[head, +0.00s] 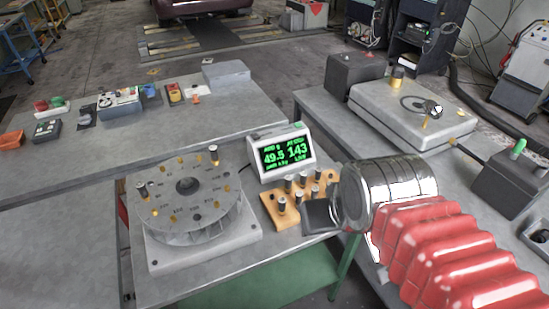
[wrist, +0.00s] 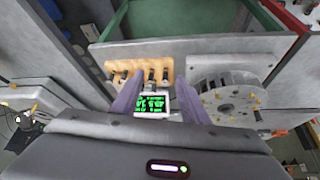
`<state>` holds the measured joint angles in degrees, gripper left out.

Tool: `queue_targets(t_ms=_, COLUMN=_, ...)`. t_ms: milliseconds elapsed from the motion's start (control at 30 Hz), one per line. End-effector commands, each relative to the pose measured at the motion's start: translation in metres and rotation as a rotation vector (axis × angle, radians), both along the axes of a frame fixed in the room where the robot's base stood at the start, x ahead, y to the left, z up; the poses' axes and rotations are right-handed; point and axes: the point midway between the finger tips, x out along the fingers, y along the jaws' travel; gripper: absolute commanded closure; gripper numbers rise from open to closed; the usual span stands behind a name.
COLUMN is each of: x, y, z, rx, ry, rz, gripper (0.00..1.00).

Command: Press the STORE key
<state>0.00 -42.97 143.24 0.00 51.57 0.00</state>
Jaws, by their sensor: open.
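The display unit (head: 281,152), a pale box with a lit green readout, stands on the bench behind the wooden block in the head view. It also shows in the wrist view (wrist: 153,103), between my two fingers. No key marked STORE can be read in either view. My gripper (wrist: 160,80) is open in the wrist view, its purple-grey fingers to either side of the display unit with nothing held between them. Whether a finger touches the unit cannot be told. I cannot make out the fingers in the head view.
A wooden block (head: 268,206) with several dark-topped pegs stands in front of the display unit. A round slotted wheel (head: 188,205) on a grey base is to its left. A flat grey case (head: 410,115) lies on the right bench. The left bench holds small instruments.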

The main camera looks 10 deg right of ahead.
Motion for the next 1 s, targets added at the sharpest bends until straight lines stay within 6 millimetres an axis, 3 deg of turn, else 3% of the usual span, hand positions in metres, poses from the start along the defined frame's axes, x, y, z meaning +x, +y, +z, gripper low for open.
queue_targets(t_ms=167, x=0.0, y=0.0, z=0.0, rx=0.0, ry=0.0, rz=0.0, gripper=0.59)
queue_targets(t_ms=733, x=0.0, y=0.0, z=0.0, rx=0.0, ry=0.0, rz=0.0, gripper=0.99)
queue_targets(t_ms=1000, x=0.0, y=0.0, z=0.0, rx=0.0, ry=0.0, rz=0.0, gripper=1.0)
